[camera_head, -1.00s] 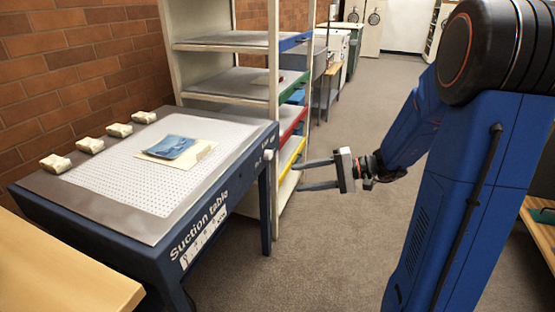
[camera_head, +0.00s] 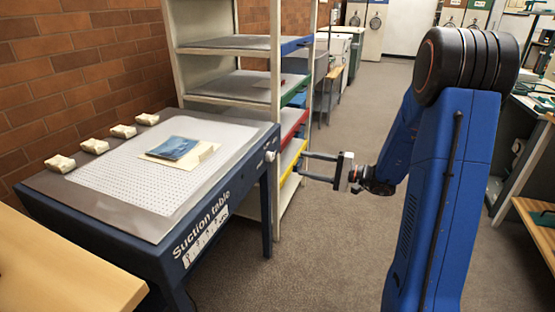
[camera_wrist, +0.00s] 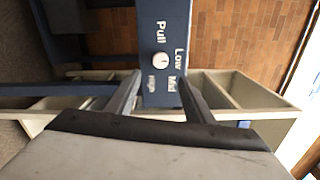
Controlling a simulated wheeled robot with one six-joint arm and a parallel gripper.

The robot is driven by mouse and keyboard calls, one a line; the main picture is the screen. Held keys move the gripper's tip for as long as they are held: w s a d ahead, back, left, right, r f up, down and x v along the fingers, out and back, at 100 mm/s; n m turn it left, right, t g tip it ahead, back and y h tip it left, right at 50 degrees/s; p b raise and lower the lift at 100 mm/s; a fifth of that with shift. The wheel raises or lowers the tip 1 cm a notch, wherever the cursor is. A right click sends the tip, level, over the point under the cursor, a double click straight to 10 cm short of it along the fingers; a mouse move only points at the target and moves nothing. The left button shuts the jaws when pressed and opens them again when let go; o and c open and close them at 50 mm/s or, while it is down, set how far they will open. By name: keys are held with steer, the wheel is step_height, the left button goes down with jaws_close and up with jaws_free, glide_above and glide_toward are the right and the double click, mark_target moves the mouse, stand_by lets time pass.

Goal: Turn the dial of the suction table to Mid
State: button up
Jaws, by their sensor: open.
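The suction table (camera_head: 120,228) is a dark blue table with a perforated grey top at the left of the head view. Its white round dial (camera_head: 270,156) is on the right side near the far corner. In the wrist view the dial (camera_wrist: 161,60) sits on the blue panel among the labels Pull, Low, Mid and High. Which label it points to is too small to tell. My gripper (camera_head: 304,167) is open and empty, to the right of the dial and apart from it. In the wrist view its fingers (camera_wrist: 157,88) show below the dial on either side.
A shelf unit (camera_head: 235,45) with coloured shelf edges stands right behind the table. A wooden surface (camera_head: 60,275) is at the front left. The floor right of the table is clear.

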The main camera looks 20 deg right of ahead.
mark_target(273, 157)
steer(key=x, duration=1.1)
steer(key=shift+w+a, duration=0.15)
steer(key=shift+a, duration=0.15)
steer(key=c, duration=1)
